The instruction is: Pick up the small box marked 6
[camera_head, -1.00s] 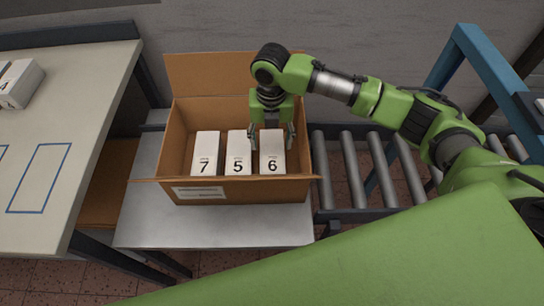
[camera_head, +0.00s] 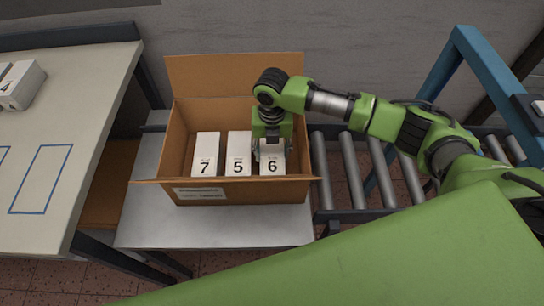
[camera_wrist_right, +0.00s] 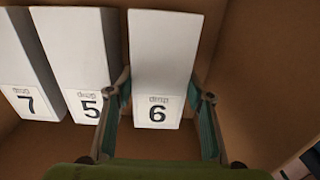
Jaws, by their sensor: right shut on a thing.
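The small white box marked 6 (camera_head: 272,166) stands in the open cardboard box (camera_head: 240,190), at the right end of a row of white boxes. My right gripper (camera_head: 271,150) is down over it and shut on it. In the right wrist view, the fingers of the gripper (camera_wrist_right: 159,112) are on both sides of the box marked 6 (camera_wrist_right: 162,60), the left finger in the gap beside the box marked 5. The far part of the box is hidden by the gripper in the head view. My left gripper is not in view.
The boxes marked 5 (camera_head: 238,155) and 7 (camera_head: 206,155) stand left of it. The cardboard box's flaps are open, its back flap (camera_head: 225,75) upright. A roller conveyor (camera_head: 350,165) is at right. A table (camera_head: 75,110) with white boxes (camera_head: 20,85) is at left.

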